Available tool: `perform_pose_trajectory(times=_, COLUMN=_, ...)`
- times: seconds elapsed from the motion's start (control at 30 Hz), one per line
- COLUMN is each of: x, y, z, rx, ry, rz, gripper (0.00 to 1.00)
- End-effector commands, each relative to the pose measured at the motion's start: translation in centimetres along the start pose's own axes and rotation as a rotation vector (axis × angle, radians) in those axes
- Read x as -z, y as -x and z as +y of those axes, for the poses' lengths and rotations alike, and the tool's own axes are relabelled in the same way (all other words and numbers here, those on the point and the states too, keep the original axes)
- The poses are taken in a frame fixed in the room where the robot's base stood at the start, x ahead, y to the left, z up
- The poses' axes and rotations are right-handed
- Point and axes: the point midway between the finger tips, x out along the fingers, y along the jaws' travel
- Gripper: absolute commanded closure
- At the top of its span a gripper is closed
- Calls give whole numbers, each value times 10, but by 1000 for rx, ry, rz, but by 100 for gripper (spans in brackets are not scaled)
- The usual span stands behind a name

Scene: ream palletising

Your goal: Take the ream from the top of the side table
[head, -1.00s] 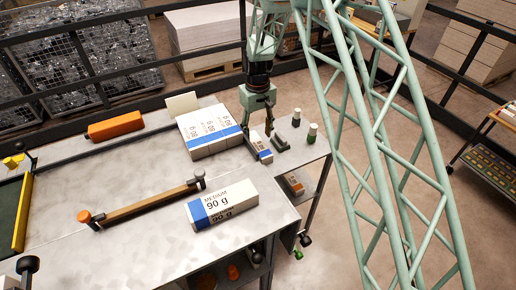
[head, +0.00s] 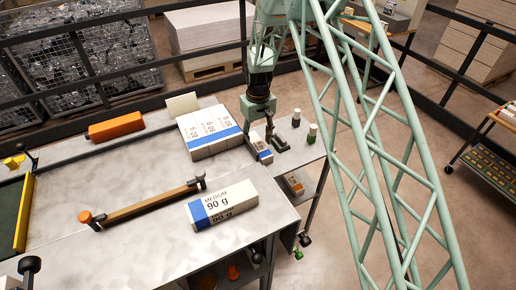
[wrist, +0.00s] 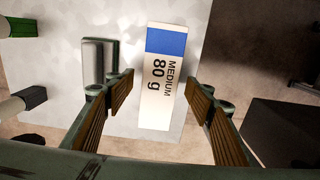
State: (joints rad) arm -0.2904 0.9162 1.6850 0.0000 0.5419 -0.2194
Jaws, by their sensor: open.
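The ream (head: 264,156) is a small white block with a blue end and lies on the side table (head: 304,148) at the right end of the large table. In the wrist view the ream (wrist: 161,80) reads "MEDIUM 80 g" and lies lengthwise between the fingers. My gripper (head: 260,138) is just above the side table, pointing down over the ream and partly hiding it in the head view. In the wrist view my gripper (wrist: 160,83) is open, with a gap on each side of the ream.
A grey metal block (wrist: 100,62) lies beside the ream. White reams (head: 208,132) sit left of my gripper. A "90 g" ream (head: 222,205) lies on the large table.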

Motion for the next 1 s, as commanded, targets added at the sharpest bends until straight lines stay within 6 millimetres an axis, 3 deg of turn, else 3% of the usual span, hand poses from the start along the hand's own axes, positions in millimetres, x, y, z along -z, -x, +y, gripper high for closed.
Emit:
perform_pose_trajectory(times=0.27, x=0, y=-18, z=0, rx=0, ry=0, rz=1, gripper=51)
perform_pose_trajectory(times=0.87, x=1, y=-18, z=0, rx=0, ry=0, rz=1, gripper=51)
perform_pose_trajectory(times=1.0, x=1, y=-18, z=0, rx=0, ry=0, rz=1, gripper=64)
